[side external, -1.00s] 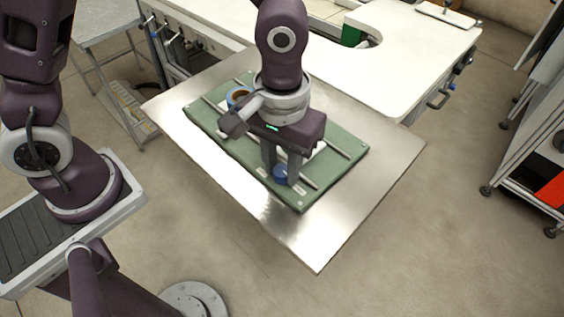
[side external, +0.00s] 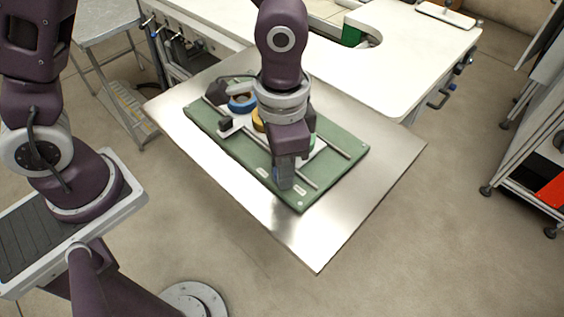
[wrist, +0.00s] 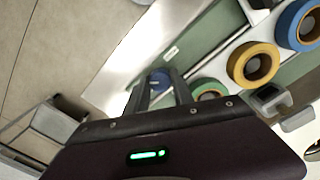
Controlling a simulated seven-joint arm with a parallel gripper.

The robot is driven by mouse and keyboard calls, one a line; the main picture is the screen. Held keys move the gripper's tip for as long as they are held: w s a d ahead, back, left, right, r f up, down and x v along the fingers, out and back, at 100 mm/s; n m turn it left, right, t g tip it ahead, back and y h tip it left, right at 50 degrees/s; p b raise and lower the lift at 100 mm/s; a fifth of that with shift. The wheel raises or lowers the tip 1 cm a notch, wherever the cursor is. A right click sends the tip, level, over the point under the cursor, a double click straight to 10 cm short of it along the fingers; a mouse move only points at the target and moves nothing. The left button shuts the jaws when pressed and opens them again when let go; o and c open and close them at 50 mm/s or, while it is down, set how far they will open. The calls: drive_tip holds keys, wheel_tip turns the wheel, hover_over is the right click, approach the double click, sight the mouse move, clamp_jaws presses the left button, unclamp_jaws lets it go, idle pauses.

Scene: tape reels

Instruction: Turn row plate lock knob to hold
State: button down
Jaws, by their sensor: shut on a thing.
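The blue lock knob (wrist: 158,80) sits near the front edge of the green plate (side external: 235,148). My gripper (wrist: 160,84) points down at it, with one finger on each side, shut on the knob. In the side view my gripper (side external: 284,184) stands over the plate's front corner, and its fingers hide the knob. Small white labels lie on the plate to either side of the gripper, one at the left (side external: 262,172) and one at the right (side external: 299,190). Their writing is too small to read.
A blue reel (wrist: 300,24), a yellow reel (wrist: 252,63) and a green reel (wrist: 208,87) sit in a row on the plate, behind my gripper. Metal rails (side external: 336,148) flank the row. The steel tabletop (side external: 375,190) around the plate is bare.

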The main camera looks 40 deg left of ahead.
drive_tip(key=m, duration=0.4)
drive_tip(key=shift+m, duration=2.3)
drive_tip(key=c, duration=1.1)
unclamp_jaws()
drive_tip(key=shift+r, duration=0.1)
wheel_tip(320, 180, up, 7)
